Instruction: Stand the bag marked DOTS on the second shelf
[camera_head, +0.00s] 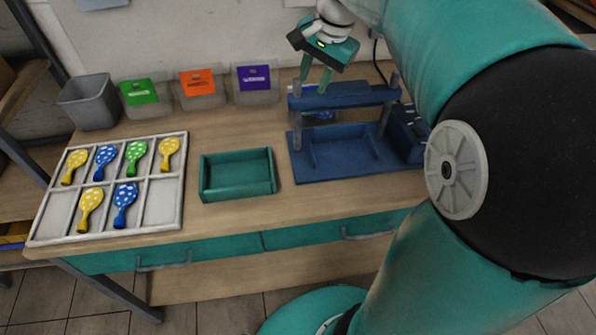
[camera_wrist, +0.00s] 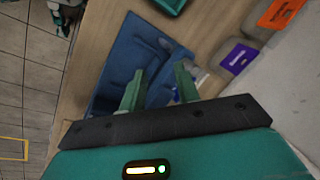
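I cannot make out a bag marked DOTS in either view. Three clear containers stand along the wall with a green label (camera_head: 140,92), an orange label (camera_head: 198,82) and a purple label (camera_head: 254,78); their print is too small to read. A rack (camera_head: 28,178) with shelf boards stands at the far left, partly cut off. My gripper (camera_head: 315,88) points down over the back of the blue press (camera_head: 345,165). In the wrist view my gripper (camera_wrist: 160,85) has its fingers apart. A small blue and white thing (camera_wrist: 177,95) shows beyond them, partly hidden.
A grey bin (camera_head: 90,103) stands at the back left. The wall is close behind.

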